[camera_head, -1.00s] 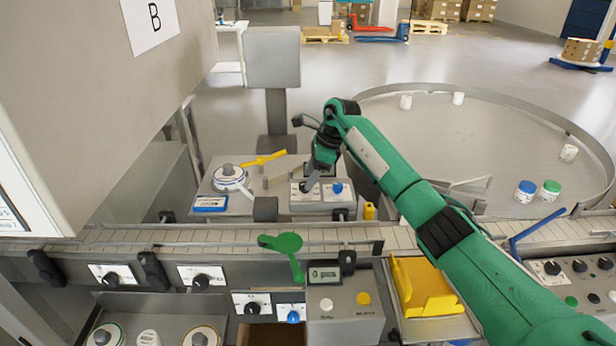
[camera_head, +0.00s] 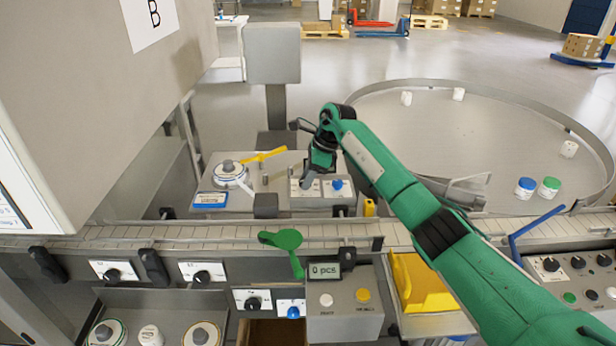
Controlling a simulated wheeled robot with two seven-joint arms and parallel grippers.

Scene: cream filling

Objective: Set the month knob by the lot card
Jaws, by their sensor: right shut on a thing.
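My right gripper (camera_head: 307,184) reaches down over the small control panel behind the conveyor and is shut on the month knob, which its fingers mostly hide. A blue knob (camera_head: 337,184) sits just right of it on the same panel. The lot card (camera_head: 210,199) seems to be the small blue-edged white card at the left front of that station; its print is too small to read. A round white dial-like part (camera_head: 230,172) with a grey hub lies behind the card. My left gripper is not in view.
A conveyor (camera_head: 180,235) runs across in front of the station. A green paddle (camera_head: 284,243), a counter display (camera_head: 324,270) and a yellow tray (camera_head: 420,284) stand near it. A large round table (camera_head: 460,130) with several jars is at the right.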

